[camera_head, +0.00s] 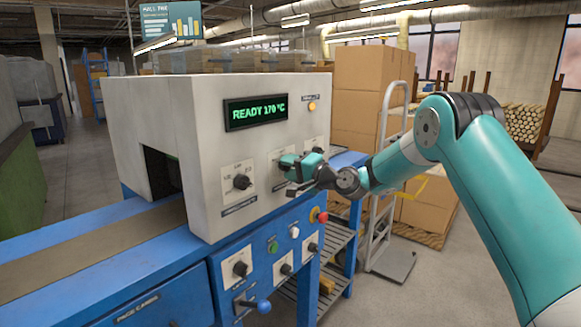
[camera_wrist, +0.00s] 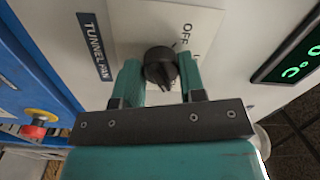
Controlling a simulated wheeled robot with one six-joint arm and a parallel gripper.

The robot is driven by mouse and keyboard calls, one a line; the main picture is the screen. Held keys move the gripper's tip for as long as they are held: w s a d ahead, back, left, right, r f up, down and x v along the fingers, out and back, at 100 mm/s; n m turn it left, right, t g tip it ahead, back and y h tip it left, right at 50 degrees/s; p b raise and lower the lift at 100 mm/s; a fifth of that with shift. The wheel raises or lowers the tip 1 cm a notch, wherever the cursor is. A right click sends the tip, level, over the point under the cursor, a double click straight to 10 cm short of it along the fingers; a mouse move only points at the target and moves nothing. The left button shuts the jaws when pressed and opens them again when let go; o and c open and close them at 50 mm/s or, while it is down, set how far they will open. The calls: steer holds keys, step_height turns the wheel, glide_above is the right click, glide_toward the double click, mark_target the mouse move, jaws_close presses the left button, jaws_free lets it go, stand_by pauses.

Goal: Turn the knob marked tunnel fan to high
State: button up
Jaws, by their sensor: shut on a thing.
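The tunnel fan knob (camera_wrist: 160,62) is a round black knob on a pale plate on the white machine housing (camera_head: 205,95). In the wrist view its dark label (camera_wrist: 95,47) reads TUNNEL FAN, and the word OFF shows on the plate beyond the knob. Other marks there are partly cut off, and I cannot tell exactly which one the knob points to. My gripper (camera_wrist: 159,74) is shut on the knob, with a teal finger on either side. In the head view my gripper (camera_head: 287,163) is at the housing front and hides this knob.
Another black knob (camera_head: 241,182) sits left on the same face. A lit display (camera_head: 256,112) reads READY 170 °C. Below, the blue panel carries a red button (camera_head: 320,216), a green button (camera_head: 272,246) and several knobs.

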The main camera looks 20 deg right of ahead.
steer(key=shift+f, duration=0.1)
steer(key=o, duration=0.9)
steer(key=b+v, duration=0.3)
steer(key=v, duration=1.4)
steer(key=shift+s+d, duration=0.1)
steer(key=shift+s, duration=0.05)
